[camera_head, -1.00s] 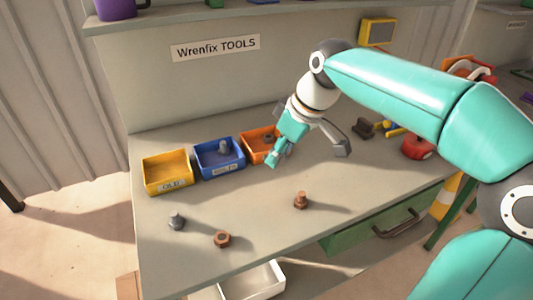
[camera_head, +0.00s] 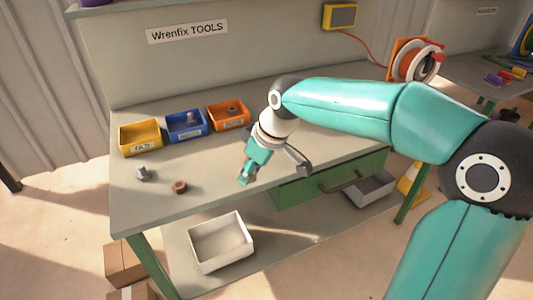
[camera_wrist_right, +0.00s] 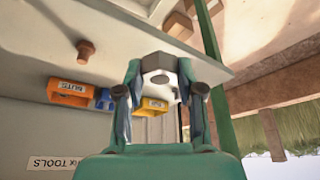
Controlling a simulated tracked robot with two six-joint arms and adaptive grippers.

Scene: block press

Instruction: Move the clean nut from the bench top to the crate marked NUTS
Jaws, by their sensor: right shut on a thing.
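The clean nut (camera_wrist_right: 160,67) is a light grey hexagonal piece with a dark hole, between the fingertips of my right gripper (camera_wrist_right: 160,85) in the right wrist view. In the head view my right gripper (camera_head: 246,180) is near the front edge of the bench top (camera_head: 215,185), and the nut cannot be made out there. The crate marked NUTS is orange (camera_head: 229,117), at the right end of a row of three; its label reads in the right wrist view (camera_wrist_right: 70,88). A dark piece lies in it. My right gripper is in front of the crate and apart from it. My left gripper is not in view.
Blue (camera_head: 187,126) and yellow (camera_head: 140,138) crates stand left of the orange one. A grey bolt (camera_head: 143,174) and a rusty nut (camera_head: 180,187) are on the bench's left part. A rusty bolt (camera_wrist_right: 86,50) shows in the wrist view. A white bin (camera_head: 220,242) is below.

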